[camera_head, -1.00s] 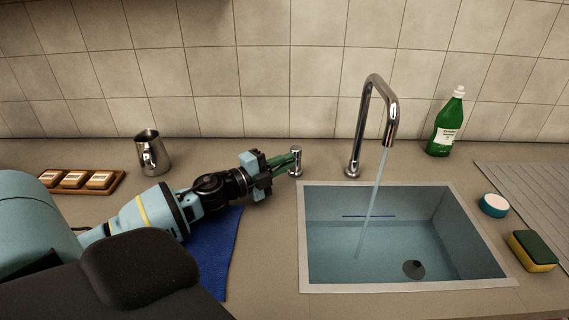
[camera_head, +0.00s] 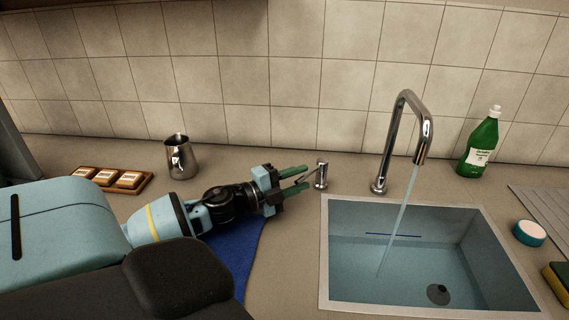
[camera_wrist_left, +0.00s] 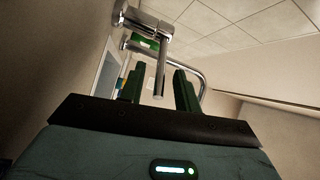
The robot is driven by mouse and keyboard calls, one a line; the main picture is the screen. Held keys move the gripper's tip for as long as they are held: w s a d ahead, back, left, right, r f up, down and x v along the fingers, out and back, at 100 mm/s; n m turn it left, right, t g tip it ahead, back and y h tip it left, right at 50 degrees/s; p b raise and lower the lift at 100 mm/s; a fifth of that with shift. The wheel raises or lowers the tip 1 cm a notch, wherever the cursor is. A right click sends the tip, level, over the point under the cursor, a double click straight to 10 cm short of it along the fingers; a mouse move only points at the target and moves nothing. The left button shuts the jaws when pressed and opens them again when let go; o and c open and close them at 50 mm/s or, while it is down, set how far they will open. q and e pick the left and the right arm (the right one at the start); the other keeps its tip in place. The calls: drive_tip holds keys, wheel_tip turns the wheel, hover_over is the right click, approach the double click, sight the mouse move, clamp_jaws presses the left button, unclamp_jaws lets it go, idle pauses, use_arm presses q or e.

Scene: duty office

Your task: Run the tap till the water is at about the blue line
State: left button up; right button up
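The chrome tap (camera_head: 405,130) runs, and a thin stream (camera_head: 398,220) falls into the sink (camera_head: 323,255). The blue line (camera_head: 393,234) shows on the sink's back wall. The water (camera_head: 365,270) appears to stand just below it. The tap handle (camera_head: 321,174) is a short chrome post left of the spout, with a thin lever toward my gripper. My left gripper (camera_head: 306,178) is open beside the handle. In the left wrist view its green fingers (camera_wrist_left: 160,88) stand apart with the lever (camera_wrist_left: 160,75) between them; contact is unclear. My right gripper is not in view.
A steel jug (camera_head: 180,157) and a wooden tray (camera_head: 142,187) of small blocks stand at the left. A blue cloth (camera_head: 236,248) lies under my left arm. A green bottle (camera_head: 480,148), a round white-and-teal item (camera_head: 529,233) and a sponge (camera_head: 557,280) are at the right.

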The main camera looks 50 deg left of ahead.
use_arm(q)
drive_tip(key=shift+v, duration=2.15)
idle(5.8)
